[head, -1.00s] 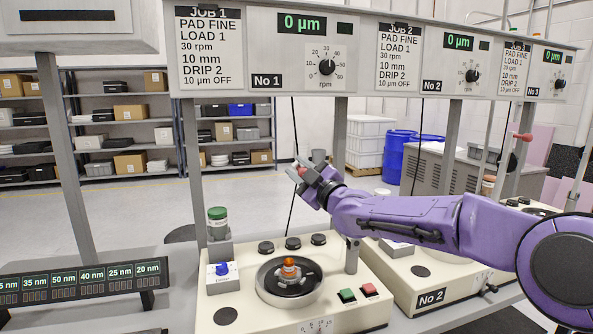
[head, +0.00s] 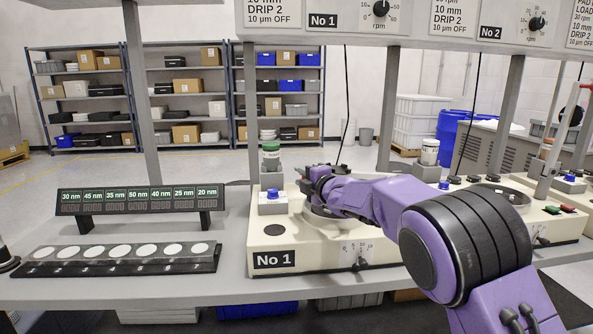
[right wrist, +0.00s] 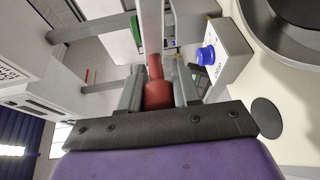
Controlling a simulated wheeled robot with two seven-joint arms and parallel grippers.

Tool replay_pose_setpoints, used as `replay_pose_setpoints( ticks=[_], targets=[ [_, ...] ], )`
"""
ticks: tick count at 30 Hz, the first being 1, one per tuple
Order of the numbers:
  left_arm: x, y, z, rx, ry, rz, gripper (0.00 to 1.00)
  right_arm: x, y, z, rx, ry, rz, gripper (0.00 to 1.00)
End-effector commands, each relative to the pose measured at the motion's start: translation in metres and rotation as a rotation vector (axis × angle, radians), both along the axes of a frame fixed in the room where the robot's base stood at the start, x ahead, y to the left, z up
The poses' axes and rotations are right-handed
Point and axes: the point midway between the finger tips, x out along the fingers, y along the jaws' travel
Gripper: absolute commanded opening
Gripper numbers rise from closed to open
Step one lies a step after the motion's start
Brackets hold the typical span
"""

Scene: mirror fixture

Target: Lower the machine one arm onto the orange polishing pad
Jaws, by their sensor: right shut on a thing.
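Machine one (head: 330,258), a cream box marked No 1, stands at the middle of the bench in the head view. My right gripper (head: 318,182) is over its top, beside the white box with the blue knob. In the right wrist view my right gripper (right wrist: 158,92) is shut on the red handle (right wrist: 158,95) of the machine one arm; a grey bar (right wrist: 151,28) runs on from the handle. The round dish (head: 335,222) of machine one is partly covered by my arm. The orange polishing pad is hidden, so contact with it cannot be told. My left gripper is out of view.
The white box with a blue knob (right wrist: 207,56) is close to my right gripper. A green-capped bottle (head: 270,157) stands behind it. A row of white discs (head: 120,251) and a display strip (head: 140,199) are at the left. Machine two (head: 525,205) is at the right.

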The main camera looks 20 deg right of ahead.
Motion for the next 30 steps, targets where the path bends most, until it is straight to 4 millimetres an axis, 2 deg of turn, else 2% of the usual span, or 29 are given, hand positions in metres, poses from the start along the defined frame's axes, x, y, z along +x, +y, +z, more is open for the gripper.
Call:
replay_pose_setpoints(
  ticks=[1,7,23,24,25,26,30],
  targets=[
    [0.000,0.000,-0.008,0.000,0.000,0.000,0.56,-0.001,-0.003,-0.011,-0.025,0.007,-0.006,0.00],
    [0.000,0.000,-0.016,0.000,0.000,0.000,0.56,-0.002,-0.006,-0.027,-0.081,0.020,-0.011,0.00],
    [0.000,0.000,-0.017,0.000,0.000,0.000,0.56,-0.001,-0.007,-0.031,-0.102,0.024,-0.013,0.00],
    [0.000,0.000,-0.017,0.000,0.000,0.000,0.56,-0.001,-0.007,-0.031,-0.102,0.024,-0.013,0.38],
    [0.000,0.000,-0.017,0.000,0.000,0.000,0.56,-0.001,-0.007,-0.030,-0.102,0.024,-0.013,0.48],
    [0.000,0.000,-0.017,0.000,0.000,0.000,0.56,-0.001,-0.007,-0.030,-0.101,0.024,-0.012,0.55],
    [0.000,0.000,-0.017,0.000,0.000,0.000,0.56,0.000,-0.003,-0.030,-0.101,0.022,-0.007,0.55]
  ],
)
